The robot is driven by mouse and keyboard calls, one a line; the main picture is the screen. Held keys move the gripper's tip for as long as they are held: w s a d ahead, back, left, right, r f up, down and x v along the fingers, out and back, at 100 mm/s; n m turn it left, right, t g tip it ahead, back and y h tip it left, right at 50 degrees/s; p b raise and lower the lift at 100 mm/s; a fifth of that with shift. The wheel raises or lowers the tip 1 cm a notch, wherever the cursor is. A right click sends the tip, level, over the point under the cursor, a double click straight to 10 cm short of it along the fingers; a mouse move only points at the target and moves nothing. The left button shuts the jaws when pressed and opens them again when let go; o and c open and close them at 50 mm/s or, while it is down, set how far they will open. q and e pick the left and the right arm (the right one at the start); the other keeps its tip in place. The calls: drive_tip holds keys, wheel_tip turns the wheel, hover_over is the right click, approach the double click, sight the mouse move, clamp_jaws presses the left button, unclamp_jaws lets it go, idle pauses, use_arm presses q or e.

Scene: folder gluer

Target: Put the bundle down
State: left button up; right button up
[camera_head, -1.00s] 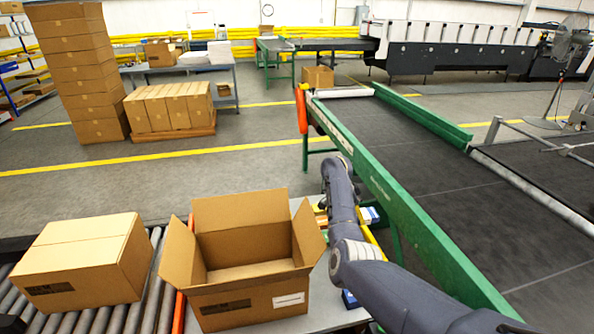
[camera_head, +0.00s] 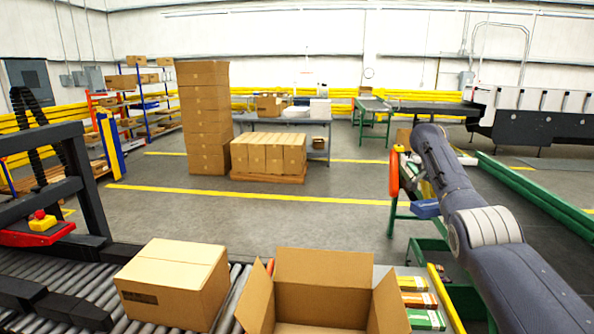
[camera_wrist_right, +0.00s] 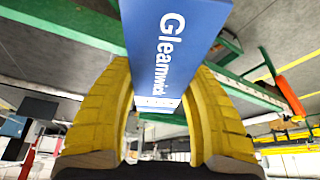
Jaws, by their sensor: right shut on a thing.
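The bundle (camera_wrist_right: 168,45) is a blue pack lettered "Gleamw…", and the rest of the word is cut off. My right gripper (camera_wrist_right: 160,88) has its yellow fingers on both sides of it and is shut on it. In the head view the blue bundle (camera_head: 426,209) hangs in the air below my right gripper (camera_head: 427,191), beside the green conveyor frame and beyond the open carton. My right forearm partly hides the gripper. My left gripper is out of view.
An open, upright carton (camera_head: 325,270) stands at the bottom middle. Several coloured packs (camera_head: 418,300) lie just right of it, beside a yellow rail (camera_head: 445,298). A closed carton (camera_head: 172,284) sits on the rollers (camera_head: 70,290) at left. An orange post (camera_head: 394,175) stands close to my gripper.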

sight(432, 201)
drive_tip(key=shift+n+t, duration=0.3)
drive_tip(key=shift+n, duration=0.6)
drive_tip(key=a+r, duration=0.4)
drive_tip(key=shift+w+r, duration=0.2)
drive_tip(key=a+r, duration=0.1)
drive_tip(key=a+r+n, duration=0.1)
drive_tip(key=a, duration=0.1)
drive_tip(key=a+n, duration=0.1)
drive_tip(key=a, duration=0.1)
drive_tip(key=shift+s+r+t+y, duration=0.3)
drive_tip(key=shift+s+r+t, duration=0.1)
drive_tip(key=s+a+f+n+t+y, duration=0.1)
drive_tip(key=s+a+n, duration=0.4)
drive_tip(key=a, duration=0.5)
drive_tip(key=s+a+f+n+y, duration=0.2)
drive_tip(key=s+a+f+n, duration=0.2)
drive_tip(key=s+a+f, duration=0.3)
drive_tip(key=s+d+f+n+t, duration=0.1)
drive_tip(key=s+f+n, duration=0.1)
drive_tip(key=s+f, duration=0.9)
drive_tip(key=s, duration=0.4)
drive_tip(key=shift+y, duration=0.4)
drive_tip(key=shift+s+d+f, duration=0.1)
